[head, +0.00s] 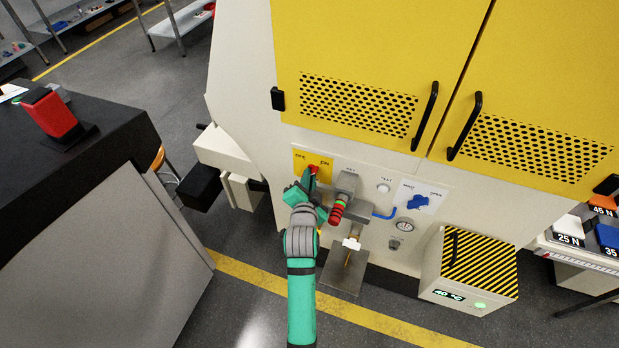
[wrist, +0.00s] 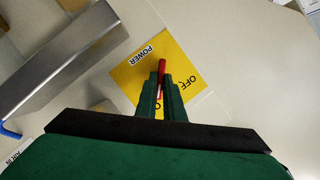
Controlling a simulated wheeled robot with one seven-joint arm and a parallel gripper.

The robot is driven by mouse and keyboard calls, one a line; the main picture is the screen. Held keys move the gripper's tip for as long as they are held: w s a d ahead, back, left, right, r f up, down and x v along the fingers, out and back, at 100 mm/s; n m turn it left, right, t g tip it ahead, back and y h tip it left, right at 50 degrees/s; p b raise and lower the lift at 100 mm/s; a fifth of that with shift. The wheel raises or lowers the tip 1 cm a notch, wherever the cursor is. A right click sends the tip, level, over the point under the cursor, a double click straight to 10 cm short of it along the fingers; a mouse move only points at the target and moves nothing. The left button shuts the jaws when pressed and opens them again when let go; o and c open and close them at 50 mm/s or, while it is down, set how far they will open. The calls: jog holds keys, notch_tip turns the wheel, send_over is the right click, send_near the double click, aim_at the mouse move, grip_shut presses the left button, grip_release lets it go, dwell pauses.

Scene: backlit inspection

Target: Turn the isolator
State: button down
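The isolator is a red handle (head: 314,169) on a yellow plate (head: 298,166) marked OFF on the left and ON on the right, at the left of the machine's front panel. In the wrist view the red handle (wrist: 162,68) stands between my two dark green fingers, on the yellow plate (wrist: 133,77) with its POWER label. My gripper (head: 309,179) is at the handle; in the wrist view my gripper (wrist: 162,83) looks closed on it. The fingers hide the handle's lower part and some of the ON lettering.
A striped box (head: 480,262) stands at lower right.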

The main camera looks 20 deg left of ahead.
dwell(0.4)
jog(key=shift+a+n+h, duration=0.25)
jog(key=shift+n+h, duration=1.1)
jog(key=shift+n, duration=0.7)
jog(key=shift+a+n+h, duration=0.2)
jog(key=shift+n+h, duration=1.2)
jog(key=shift+n, duration=0.7)
jog(key=shift+a+n+h, duration=0.25)
jog(key=shift+n+h, duration=1.1)
jog(key=shift+n, duration=0.7)
jog(key=c, duration=1.9)
grip_release()
jog(key=shift+o, duration=0.2)
jog(key=v, duration=1)
jog(key=shift+s+a+r, duration=0.2)
jog(key=shift+s, duration=0.15)
